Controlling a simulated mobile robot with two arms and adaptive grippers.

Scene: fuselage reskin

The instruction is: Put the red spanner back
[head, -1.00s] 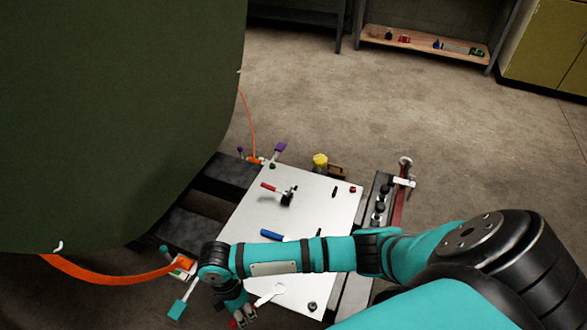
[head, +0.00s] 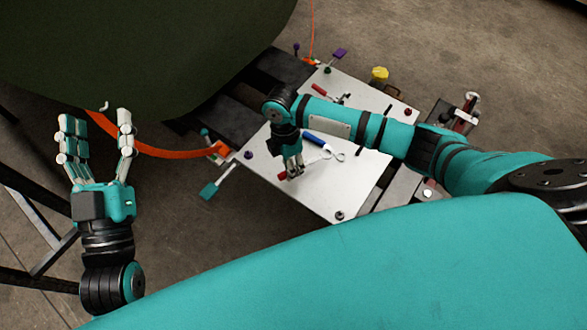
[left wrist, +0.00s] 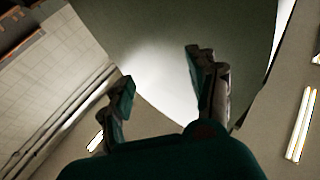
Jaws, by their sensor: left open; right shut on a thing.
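A small red end (head: 282,176), which looks like the red spanner's handle, shows at the fingertips of my right gripper (head: 292,172). That gripper is shut on it, low over the white panel's near left part. The fingers hide most of the spanner, and I cannot tell whether it touches the panel. My left gripper (head: 97,145) is open and empty, held up at the far left, away from the panel. Its open fingers also show in the left wrist view (left wrist: 160,95).
The white panel (head: 320,195) also holds a blue-handled spanner (head: 318,140) and a red-handled tool (head: 318,90). Around it are a teal-ended tool (head: 209,189), a yellow knob (head: 379,74) and an orange strap (head: 160,152). A dark green fuselage skin (head: 150,50) overhangs the upper left.

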